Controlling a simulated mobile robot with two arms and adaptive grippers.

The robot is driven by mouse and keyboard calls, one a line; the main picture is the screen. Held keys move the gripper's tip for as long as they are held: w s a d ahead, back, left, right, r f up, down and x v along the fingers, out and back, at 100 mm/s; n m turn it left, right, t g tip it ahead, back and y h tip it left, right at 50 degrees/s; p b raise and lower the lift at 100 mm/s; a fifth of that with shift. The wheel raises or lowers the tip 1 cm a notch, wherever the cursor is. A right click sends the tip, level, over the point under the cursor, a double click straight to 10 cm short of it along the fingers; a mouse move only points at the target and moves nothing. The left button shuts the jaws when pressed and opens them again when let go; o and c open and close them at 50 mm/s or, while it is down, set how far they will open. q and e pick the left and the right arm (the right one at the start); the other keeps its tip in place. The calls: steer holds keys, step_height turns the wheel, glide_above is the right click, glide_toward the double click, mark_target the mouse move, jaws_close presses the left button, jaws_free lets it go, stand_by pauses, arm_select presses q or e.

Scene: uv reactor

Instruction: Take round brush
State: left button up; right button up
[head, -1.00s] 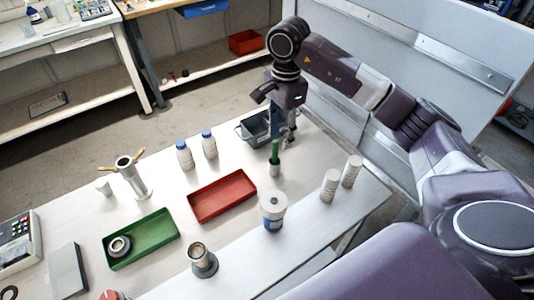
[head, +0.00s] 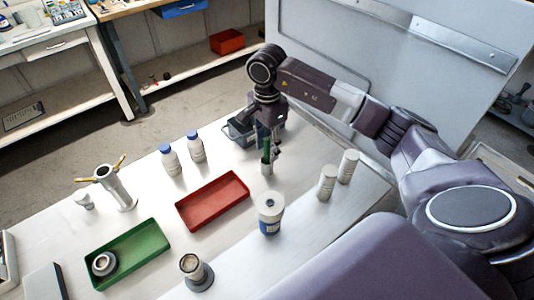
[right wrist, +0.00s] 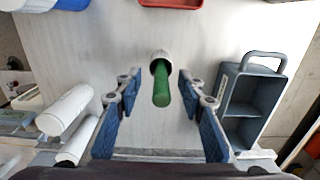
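The round brush appears as a green handle (head: 266,150) standing in a small pale cup (head: 267,169) on the white table. In the right wrist view the green handle (right wrist: 161,92) rises from the round cup (right wrist: 158,61); the brush's other end is hidden inside it. My right gripper (head: 270,143) is over the cup, pointing down. In the right wrist view my right gripper (right wrist: 158,84) is open, with its blue-padded fingers on either side of the handle and gaps on both sides. My left gripper is not in view.
A grey caddy (head: 241,132) stands close beside the gripper. A red tray (head: 213,201), green tray (head: 127,252), blue-banded jar (head: 270,214), two white cylinders (head: 327,184) and two blue-capped bottles (head: 170,160) stand around. Bare table lies between them.

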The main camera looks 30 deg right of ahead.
step_height(320, 180, down, 3)
steer(key=shift+w+f+p, duration=0.1)
steer(key=shift+p, duration=0.3)
steer(key=shift+c, duration=0.2)
jaws_close()
steer(key=shift+r, duration=0.2)
step_height(320, 180, up, 11)
steer(key=b, duration=0.3)
steer(key=shift+w, duration=0.1)
step_height(320, 180, up, 9)
glide_above(267, 153)
steer(key=shift+w+d+f+p, duration=0.15)
steer(key=shift+w+d+p, duration=0.15)
steer(key=shift+w, duration=0.15)
